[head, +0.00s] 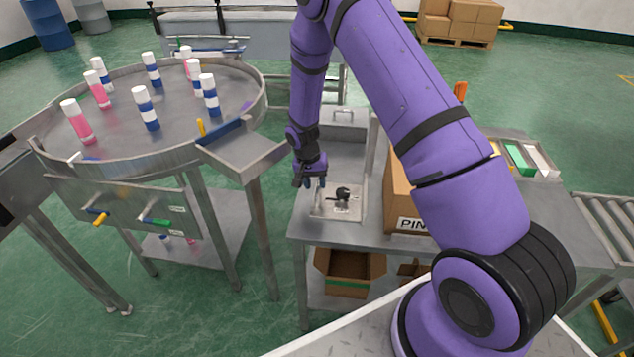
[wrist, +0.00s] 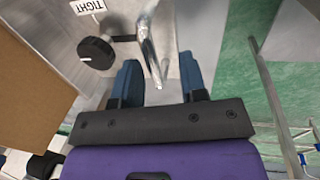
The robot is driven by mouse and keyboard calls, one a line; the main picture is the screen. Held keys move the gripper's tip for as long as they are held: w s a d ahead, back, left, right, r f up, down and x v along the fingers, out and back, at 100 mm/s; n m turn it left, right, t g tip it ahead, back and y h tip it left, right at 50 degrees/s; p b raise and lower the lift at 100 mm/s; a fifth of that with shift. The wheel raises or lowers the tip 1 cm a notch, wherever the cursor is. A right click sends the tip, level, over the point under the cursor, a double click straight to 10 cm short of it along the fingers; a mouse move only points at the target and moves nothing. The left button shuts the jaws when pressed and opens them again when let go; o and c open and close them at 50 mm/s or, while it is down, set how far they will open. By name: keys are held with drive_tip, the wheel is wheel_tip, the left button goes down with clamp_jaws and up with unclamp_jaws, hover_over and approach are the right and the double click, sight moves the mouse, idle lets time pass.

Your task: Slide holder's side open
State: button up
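The holder (head: 352,210) is a small metal fixture with a black knob (head: 343,193) on the metal table in the head view. In the wrist view the black knob (wrist: 95,52) shows at upper left beside a "TIGHT" label (wrist: 88,6). A shiny upright metal bar (wrist: 148,50), seemingly part of the holder's side, stands between my fingers. My gripper (wrist: 160,70) has two blue fingers spread apart on either side of this bar. I see gaps, and no clear contact. In the head view my gripper (head: 313,183) is at the holder's left side, pointing down.
A cardboard box (head: 398,195) marked "PIN" stands just right of the holder; its brown side (wrist: 30,80) fills the wrist view's left. An open box (head: 348,272) sits on the shelf below.

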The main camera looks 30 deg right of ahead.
wheel_tip(320, 180, up, 11)
drive_tip(key=w+a, duration=0.1)
drive_tip(key=shift+a+f, duration=0.2)
drive_tip(key=shift+a, duration=0.1)
idle(0.6)
drive_tip(key=s+r+n+t, duration=0.1)
drive_tip(key=s+r, duration=0.3)
drive_tip(key=r, duration=0.5)
drive_tip(key=s+r+n+t+y, duration=0.1)
drive_tip(key=s+r, duration=0.3)
drive_tip(key=r, duration=0.4)
drive_tip(key=s+r+n+t, duration=0.1)
drive_tip(key=s+r, duration=0.4)
drive_tip(key=r, duration=0.4)
drive_tip(key=s+r+n+t, duration=0.1)
drive_tip(key=s+r, duration=0.3)
drive_tip(key=s, duration=0.7)
drive_tip(key=s+r+n+t, duration=0.2)
drive_tip(key=s+r, duration=0.3)
drive_tip(key=s, duration=0.6)
drive_tip(key=shift+s+n+y, duration=0.35)
drive_tip(key=shift+n+y, duration=0.05)
